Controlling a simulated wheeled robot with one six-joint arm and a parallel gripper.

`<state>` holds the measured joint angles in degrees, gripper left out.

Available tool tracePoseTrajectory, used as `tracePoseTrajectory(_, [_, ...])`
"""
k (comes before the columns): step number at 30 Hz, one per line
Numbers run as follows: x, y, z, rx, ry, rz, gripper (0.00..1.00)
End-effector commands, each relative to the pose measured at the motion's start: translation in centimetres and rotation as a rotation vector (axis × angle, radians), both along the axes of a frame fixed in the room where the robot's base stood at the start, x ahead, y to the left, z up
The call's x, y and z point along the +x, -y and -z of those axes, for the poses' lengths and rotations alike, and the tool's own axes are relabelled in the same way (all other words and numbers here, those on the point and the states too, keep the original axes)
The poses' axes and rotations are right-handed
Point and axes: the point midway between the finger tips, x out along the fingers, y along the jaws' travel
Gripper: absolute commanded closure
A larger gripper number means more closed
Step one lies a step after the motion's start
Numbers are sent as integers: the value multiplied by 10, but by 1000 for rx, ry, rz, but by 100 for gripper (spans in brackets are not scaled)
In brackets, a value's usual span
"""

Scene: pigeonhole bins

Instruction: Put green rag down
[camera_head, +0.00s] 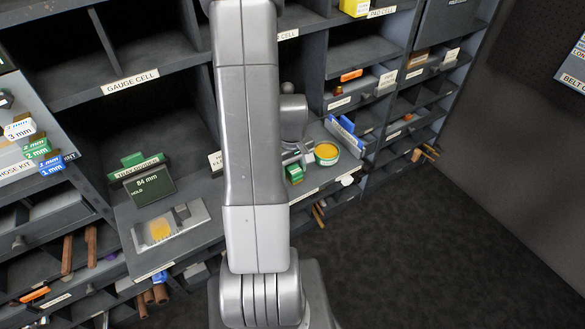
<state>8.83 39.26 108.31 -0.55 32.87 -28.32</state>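A small green item (294,173), which may be the green rag, shows just right of my arm, at the shelf with the yellow round tin (327,153). My gripper (297,154) is directly above this green item and largely hidden behind my arm. I cannot tell whether its fingers are open or hold the green item, or whether the item rests on the shelf.
A blue item (344,136) stands beside the tin. The open cell marked GAUGE CELL (131,83) is upper left. Dark floor (430,240) is clear at right.

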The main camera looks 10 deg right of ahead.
Motion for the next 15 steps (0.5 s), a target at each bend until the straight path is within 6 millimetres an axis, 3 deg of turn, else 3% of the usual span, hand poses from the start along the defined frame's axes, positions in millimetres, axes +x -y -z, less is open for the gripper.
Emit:
tracePoseTrajectory(8, [0,0,-2,0,0,0,46])
tracePoseTrajectory(15, [1,0,-27,-1,6,0,46])
